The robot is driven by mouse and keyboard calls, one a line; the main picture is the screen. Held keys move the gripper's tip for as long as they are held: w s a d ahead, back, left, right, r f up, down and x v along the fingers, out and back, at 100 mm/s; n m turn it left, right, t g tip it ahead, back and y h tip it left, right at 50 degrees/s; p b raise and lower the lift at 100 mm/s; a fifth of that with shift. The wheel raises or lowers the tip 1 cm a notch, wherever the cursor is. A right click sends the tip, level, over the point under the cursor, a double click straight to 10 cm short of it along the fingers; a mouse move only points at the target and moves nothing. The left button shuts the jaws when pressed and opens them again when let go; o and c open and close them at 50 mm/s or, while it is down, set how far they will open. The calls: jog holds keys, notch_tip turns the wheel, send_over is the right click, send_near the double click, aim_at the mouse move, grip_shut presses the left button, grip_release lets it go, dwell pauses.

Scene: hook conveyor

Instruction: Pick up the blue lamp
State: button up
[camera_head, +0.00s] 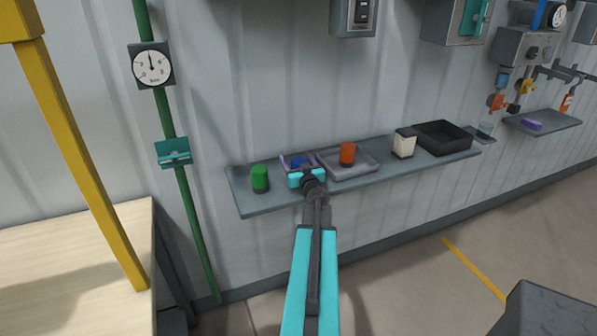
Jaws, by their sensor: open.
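A blue lamp (298,162) is on the grey wall shelf (245,204), in a small purple-rimmed tray (285,160). Only its upper part shows, because my gripper (306,177) covers the lower part. My gripper has cyan fingers and is open. It is just in front of the lamp in the picture. I cannot tell whether the fingers are around the lamp or short of it.
A green lamp (260,178) stands to the left. To the right are an orange lamp (347,153) in a grey tray (365,168), a white-and-black block (404,143) and a black bin (445,149). A yellow post (85,160) rises at left.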

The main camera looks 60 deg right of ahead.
jog(key=c, duration=1.3)
jog(key=shift+r, duration=0.1)
